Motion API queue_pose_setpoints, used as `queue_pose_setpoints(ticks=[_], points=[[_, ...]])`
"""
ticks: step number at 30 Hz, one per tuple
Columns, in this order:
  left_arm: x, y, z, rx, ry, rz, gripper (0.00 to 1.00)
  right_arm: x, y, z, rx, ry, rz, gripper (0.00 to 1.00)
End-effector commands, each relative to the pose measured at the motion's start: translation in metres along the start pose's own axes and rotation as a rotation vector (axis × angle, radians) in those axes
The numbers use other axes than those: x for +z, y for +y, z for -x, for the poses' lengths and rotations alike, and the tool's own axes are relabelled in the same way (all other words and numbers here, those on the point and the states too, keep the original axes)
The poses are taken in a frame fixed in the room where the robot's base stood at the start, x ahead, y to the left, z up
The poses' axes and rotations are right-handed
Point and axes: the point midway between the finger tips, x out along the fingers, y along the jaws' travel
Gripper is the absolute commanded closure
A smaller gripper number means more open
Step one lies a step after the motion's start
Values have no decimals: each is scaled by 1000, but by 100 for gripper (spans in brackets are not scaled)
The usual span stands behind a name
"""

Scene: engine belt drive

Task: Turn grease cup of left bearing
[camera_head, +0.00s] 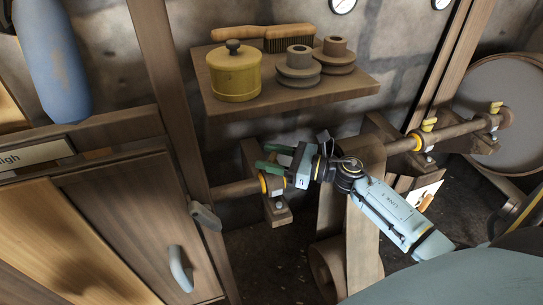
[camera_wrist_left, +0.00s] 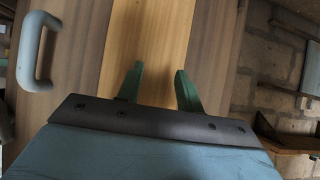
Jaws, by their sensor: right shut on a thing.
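The left bearing (camera_head: 275,206) is a brown block on the wall shaft with an orange-yellow ring, left of the wide belt. My right gripper (camera_head: 273,158) has its green fingers just above this bearing, shut on the grease cup. The cup is mostly hidden by the fingers and the gripper body, so its turn angle cannot be seen. My left gripper (camera_wrist_left: 160,84) shows in the left wrist view with its green fingers apart and nothing between them, in front of wooden boards. It is not seen in the head view.
A shelf (camera_head: 310,103) above holds a yellow lidded pot (camera_head: 234,74), a brush (camera_head: 262,34) and spools (camera_head: 298,66). The belt (camera_head: 362,220) hangs right beside my right wrist. A wooden cabinet (camera_head: 130,220) with a handle stands left.

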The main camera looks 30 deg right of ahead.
Motion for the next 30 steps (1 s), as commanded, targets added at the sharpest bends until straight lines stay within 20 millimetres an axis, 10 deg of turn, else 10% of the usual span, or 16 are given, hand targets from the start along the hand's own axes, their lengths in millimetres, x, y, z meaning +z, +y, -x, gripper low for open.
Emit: queue_pose_setpoints(ticks=[16,30], points=[[107,-21,60,-54,-668,25,64,2,2,0,-328,0,-2,74],[133,-30,28,-66,-678,10,64,0,1,0,-731,0,-3,74]])
